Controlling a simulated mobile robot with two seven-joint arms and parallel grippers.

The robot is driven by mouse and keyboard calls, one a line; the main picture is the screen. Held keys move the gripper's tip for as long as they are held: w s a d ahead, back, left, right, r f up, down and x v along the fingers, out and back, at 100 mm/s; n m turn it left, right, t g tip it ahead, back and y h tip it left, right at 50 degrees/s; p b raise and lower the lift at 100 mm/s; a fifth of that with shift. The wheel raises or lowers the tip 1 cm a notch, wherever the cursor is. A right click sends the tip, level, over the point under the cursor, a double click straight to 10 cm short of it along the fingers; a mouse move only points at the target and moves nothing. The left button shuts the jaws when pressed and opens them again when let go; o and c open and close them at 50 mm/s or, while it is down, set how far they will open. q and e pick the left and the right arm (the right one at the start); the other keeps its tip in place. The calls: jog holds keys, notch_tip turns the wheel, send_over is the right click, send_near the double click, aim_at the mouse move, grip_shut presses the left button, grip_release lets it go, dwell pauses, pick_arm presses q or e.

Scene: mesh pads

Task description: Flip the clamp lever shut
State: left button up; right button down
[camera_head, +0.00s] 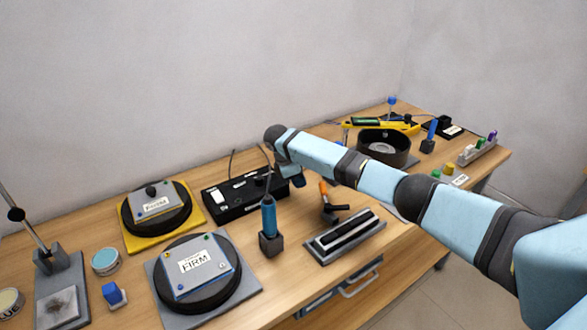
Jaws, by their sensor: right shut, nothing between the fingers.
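What looks like the clamp lever, with an orange handle (323,188) standing up and a dark lower part (330,212), is on the bench in the middle. It stands behind a grey plate (312,248) that carries a dark bar with a light strip. My right arm reaches in from the right above the bench. My right gripper (297,181) points down, a little left of the orange handle and apart from it as far as I can see. It is shut and empty, and its fingers are small and partly hidden by the arm. My left gripper is out of view.
A blue-handled tool (269,217) stands in a dark holder left of the plate. A black box (229,200) lies behind it. A black ring-shaped bowl (399,147) sits behind my arm. A drawer handle shows at the front edge.

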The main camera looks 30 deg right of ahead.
aim_at(325, 195)
jog(key=d, duration=0.1)
jog(key=s+d+f, duration=0.1)
jog(key=d, duration=0.1)
jog(key=shift+s+f+p, duration=0.15)
jog(key=shift+s+p, duration=0.05)
jog(key=shift+p, duration=0.1)
jog(key=shift+s+d, duration=0.3)
jog(key=shift+d, duration=0.2)
jog(key=shift+d, duration=0.1)
jog(key=shift+d+m+p, duration=0.2)
jog(key=shift+m+p, duration=0.1)
jog(key=shift+p, duration=0.2)
